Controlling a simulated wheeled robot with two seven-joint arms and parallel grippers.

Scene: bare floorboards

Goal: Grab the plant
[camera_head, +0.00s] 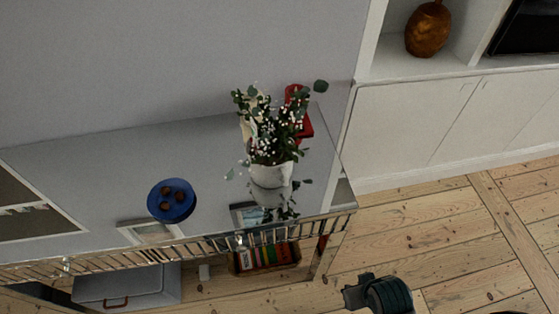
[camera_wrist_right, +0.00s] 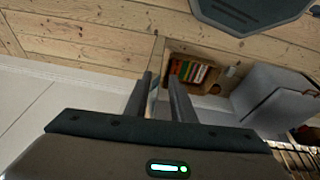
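The plant (camera_head: 270,125) has green leaves and small white blossoms. It stands upright in a white pot (camera_head: 270,174) near the right end of a mirrored table (camera_head: 110,165) in the head view. The right wrist view does not show the plant. Part of my right arm, dark and blurred, is at the bottom right of the head view, below and right of the table, well apart from the plant. In the right wrist view my right gripper (camera_wrist_right: 161,80) has its two fingers apart with nothing between them. My left gripper is in neither view.
A blue plate (camera_head: 172,201) with brown round items is left of the plant. A red object (camera_head: 304,127) stands close behind it. Below are a crate of books (camera_head: 265,257), also in the wrist view (camera_wrist_right: 190,74), and a grey case (camera_head: 127,286). Floor at right is clear.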

